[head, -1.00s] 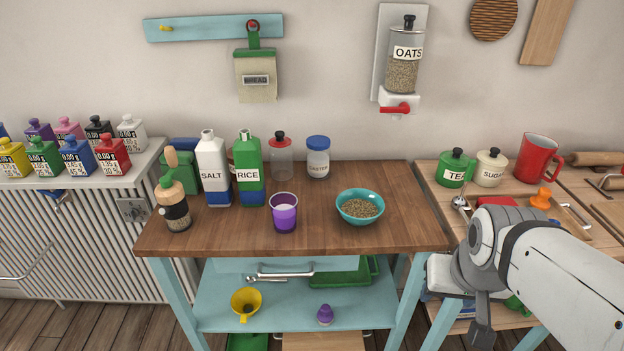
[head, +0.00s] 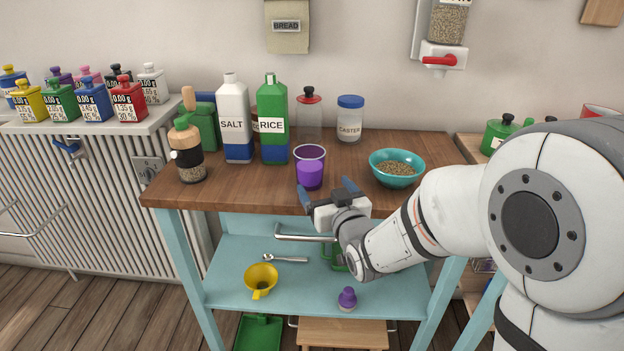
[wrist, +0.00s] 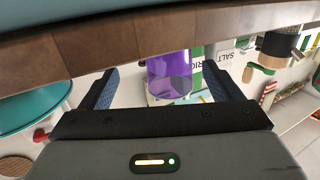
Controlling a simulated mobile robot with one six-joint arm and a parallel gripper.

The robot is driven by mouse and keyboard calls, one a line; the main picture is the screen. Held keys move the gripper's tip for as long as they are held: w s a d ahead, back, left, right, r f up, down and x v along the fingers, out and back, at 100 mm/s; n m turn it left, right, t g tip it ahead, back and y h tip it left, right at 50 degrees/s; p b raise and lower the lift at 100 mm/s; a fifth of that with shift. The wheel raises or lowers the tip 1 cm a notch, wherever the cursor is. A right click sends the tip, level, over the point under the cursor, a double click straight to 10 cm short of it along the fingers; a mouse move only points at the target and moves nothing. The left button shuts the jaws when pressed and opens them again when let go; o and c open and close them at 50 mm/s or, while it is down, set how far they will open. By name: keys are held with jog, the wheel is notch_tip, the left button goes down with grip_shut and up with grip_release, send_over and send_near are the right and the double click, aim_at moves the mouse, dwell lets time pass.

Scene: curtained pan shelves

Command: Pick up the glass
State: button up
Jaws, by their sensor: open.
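The purple glass (head: 309,174) stands upright near the front of the wooden worktop (head: 245,192). My gripper (head: 328,187) is at the worktop's front edge, just in front of the glass and slightly to its right. Its two blue-padded fingers are apart, with nothing held. In the wrist view, which is turned over, the glass (wrist: 172,78) shows beyond and between the spread fingers (wrist: 162,72). I cannot tell exactly how far the fingertips are from it.
A teal bowl of grain (head: 398,166) stands close on the right. The rice carton (head: 273,125), salt bottle (head: 234,120) and caster jar (head: 350,118) stand behind. A grinder (head: 187,150) is at left. A drawer handle (head: 303,238) projects below my gripper.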

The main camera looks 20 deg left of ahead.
aim_at(314, 176)
jog(key=shift+w+a, duration=0.2)
jog(key=shift+a, duration=0.2)
jog(key=x, duration=0.7)
jog(key=shift+s+a+r+p, duration=0.2)
jog(key=shift+a+r+p, duration=0.15)
jog(key=c, duration=1.3)
jog(key=shift+r, duration=0.1)
